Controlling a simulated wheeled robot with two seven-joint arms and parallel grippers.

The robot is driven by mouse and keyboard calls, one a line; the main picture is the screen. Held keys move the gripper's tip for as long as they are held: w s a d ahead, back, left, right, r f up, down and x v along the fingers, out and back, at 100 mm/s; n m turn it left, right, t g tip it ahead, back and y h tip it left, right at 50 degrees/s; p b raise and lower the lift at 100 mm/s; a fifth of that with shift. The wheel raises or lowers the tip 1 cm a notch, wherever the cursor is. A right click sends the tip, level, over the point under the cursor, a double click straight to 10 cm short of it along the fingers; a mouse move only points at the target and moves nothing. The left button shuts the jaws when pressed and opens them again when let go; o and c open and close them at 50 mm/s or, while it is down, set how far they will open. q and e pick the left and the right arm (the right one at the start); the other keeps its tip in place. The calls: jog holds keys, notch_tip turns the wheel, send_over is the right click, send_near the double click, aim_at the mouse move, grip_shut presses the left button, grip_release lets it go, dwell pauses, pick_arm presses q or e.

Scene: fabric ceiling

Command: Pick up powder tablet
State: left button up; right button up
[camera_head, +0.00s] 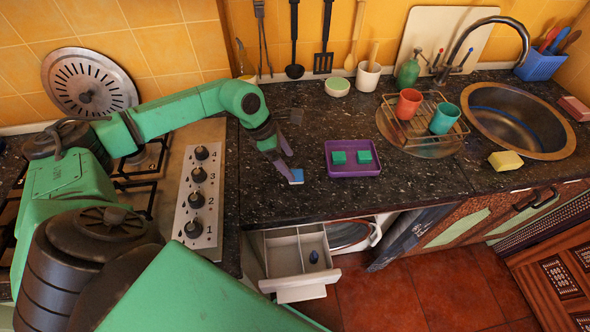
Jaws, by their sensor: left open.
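A small blue-and-white block, which looks like the powder tablet (297,176), lies on the dark speckled counter (262,203) near its front edge. My left gripper (288,168) reaches in from the left and is low over the counter. It is open, with its fingertips right at the tablet's upper left side. I cannot tell whether they touch it. My right gripper is not in view.
A purple tray (354,172) with two green blocks stands right of the tablet. Below the counter a white compartmented drawer (285,257) is open, with a dark blue item inside. A dish rack with two cups (445,118) and a sink (520,118) are further right.

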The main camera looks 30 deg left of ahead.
aim_at(299, 179)
pick_arm(q)
jog(key=shift+p+x, duration=1.1)
jog(key=shift+p, duration=0.1)
jog(key=x, duration=0.3)
jog(key=shift+s, duration=0.15)
jog(key=shift+a+f, duration=0.1)
jog(key=shift+f, duration=0.1)
grip_shut()
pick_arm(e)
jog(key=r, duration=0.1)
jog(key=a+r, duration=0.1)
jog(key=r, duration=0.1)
pick_arm(q)
jog(key=shift+r, duration=0.1)
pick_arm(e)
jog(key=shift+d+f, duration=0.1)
